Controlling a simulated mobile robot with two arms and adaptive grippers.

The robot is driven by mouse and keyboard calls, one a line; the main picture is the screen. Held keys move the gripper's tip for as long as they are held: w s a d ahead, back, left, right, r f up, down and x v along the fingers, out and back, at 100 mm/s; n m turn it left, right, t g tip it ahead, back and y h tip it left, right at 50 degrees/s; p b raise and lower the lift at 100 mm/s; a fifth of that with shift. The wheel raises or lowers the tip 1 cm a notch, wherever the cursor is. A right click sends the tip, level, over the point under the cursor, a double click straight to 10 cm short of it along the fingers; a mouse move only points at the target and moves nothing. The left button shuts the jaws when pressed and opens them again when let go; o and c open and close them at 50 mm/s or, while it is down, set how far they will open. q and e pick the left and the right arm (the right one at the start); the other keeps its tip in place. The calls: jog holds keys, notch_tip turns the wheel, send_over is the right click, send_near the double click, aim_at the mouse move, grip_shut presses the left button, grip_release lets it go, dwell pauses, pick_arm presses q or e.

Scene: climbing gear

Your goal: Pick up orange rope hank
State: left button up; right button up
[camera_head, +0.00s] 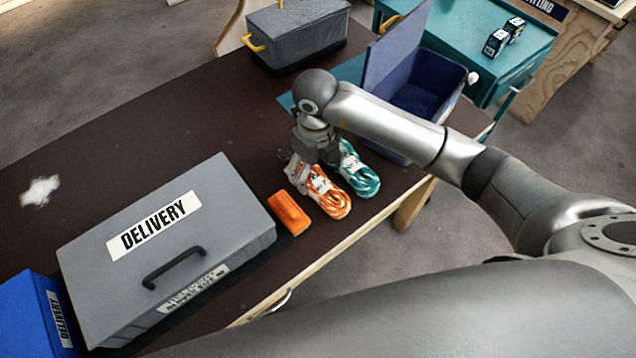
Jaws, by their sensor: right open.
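The orange rope hank (329,196) lies on the dark table, with a white band around it. My right gripper (301,180) is open, pointing down at the upper left end of the orange hank. Its fingers and wrist hide that end, and I cannot tell whether they touch it. A teal rope hank (359,175), also with a white band, lies close beside it on the right. My left gripper is not in view.
An orange block (288,213) lies just left of the hanks. A grey case marked DELIVERY (210,220) stands left of it. An open blue bin (432,103) stands behind right, a grey lidded box (298,32) at the back. The table's left middle is mostly clear.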

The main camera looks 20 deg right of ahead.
aim_at(318, 181)
jog(key=f+p, duration=0.1)
jog(key=f, duration=0.1)
jog(key=f+p, duration=0.1)
jog(key=f, duration=0.2)
jog(key=shift+s+d+f, duration=0.15)
jog(key=shift+s+f, duration=0.05)
jog(key=shift+f, duration=0.4)
jog(key=shift+w, duration=0.1)
jog(key=c, duration=1.3)
jog(key=shift+r, duration=0.1)
